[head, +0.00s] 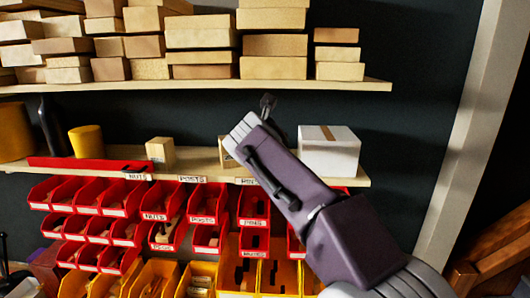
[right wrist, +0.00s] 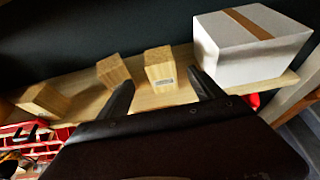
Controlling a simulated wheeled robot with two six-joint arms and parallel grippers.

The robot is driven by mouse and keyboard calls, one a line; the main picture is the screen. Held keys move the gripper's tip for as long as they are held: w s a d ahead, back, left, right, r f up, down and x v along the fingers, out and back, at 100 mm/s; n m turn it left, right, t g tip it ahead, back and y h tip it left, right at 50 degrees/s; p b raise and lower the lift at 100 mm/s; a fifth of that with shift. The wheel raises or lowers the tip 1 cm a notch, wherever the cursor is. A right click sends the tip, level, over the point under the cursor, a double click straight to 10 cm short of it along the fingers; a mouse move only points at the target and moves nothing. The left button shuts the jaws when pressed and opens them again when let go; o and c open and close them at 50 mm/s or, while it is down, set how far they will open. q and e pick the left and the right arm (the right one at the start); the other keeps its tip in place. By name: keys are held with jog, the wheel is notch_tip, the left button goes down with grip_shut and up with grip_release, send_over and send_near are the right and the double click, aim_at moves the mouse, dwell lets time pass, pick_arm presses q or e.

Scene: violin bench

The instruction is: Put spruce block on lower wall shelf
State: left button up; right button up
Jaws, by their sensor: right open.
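Several pale wooden blocks stand on the lower wall shelf (head: 374,181); I cannot tell which is the spruce block. In the right wrist view, a block with a small label (right wrist: 159,62) stands on the shelf between my right gripper's fingers, apart from them as far as I can see. A second block (right wrist: 113,70) stands just left of it and a third (right wrist: 45,100) further left. The head view shows one block (head: 160,152) clearly and another (head: 227,150) mostly hidden behind my right arm. My right gripper (right wrist: 163,80) is open. My left gripper is out of view.
A white box with a brown tape strip (head: 328,150) stands right of the labelled block. Yellow cylinders (head: 87,141) stand at the shelf's left. Red bins (head: 205,205) hang below. The upper shelf (head: 200,88) holds stacked wood close above my arm.

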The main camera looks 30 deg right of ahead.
jog(key=shift+s+a+r, duration=0.2)
jog(key=shift+s+a, duration=0.1)
jog(key=shift+s, duration=0.1)
jog(key=shift+w+d, duration=0.1)
jog(key=shift+f, duration=0.15)
